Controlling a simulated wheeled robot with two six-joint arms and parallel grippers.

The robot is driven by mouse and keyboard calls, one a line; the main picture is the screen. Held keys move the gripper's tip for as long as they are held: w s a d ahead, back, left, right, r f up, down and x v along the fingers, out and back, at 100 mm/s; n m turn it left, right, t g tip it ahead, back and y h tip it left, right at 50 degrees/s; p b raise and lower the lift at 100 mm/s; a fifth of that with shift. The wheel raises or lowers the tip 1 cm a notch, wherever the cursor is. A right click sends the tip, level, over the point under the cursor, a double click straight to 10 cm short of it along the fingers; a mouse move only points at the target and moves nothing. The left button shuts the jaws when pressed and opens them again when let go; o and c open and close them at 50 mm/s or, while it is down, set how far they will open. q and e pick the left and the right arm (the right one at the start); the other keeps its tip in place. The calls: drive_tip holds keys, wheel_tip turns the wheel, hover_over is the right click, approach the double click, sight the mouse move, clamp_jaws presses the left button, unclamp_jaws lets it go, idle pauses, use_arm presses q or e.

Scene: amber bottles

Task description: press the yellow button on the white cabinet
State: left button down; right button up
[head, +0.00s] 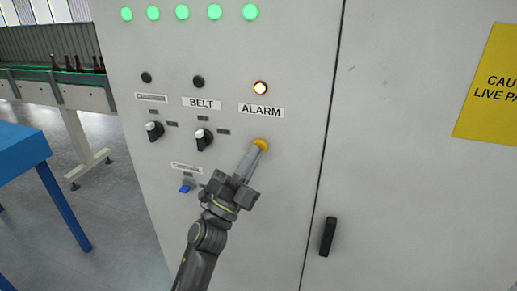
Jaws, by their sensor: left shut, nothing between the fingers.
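The white cabinet (285,200) fills the middle and right of the head view. The yellow button (262,144) sits on its front, below the ALARM label (261,110). My left gripper (254,155) comes up from below with its fingers shut and empty. Its fingertips are at the lower left edge of the button and cover part of it. I cannot tell whether they touch it or press it in. A lamp (260,88) above the ALARM label glows warm white. My right gripper is not in view.
Two rotary switches (204,139) and a blue switch (186,188) sit left of the button. A black door handle (328,237) is at lower right. A blue table (22,150) and a conveyor with brown bottles (80,64) stand at left.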

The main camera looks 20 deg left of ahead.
use_arm(q)
drive_tip(key=shift+w, duration=0.15)
idle(0.4)
drive_tip(key=shift+s+p, duration=0.5)
drive_tip(key=shift+s, duration=0.4)
drive_tip(key=s+p, duration=0.2)
drive_tip(key=s, duration=0.3)
drive_tip(key=shift+a, duration=0.15)
idle(0.3)
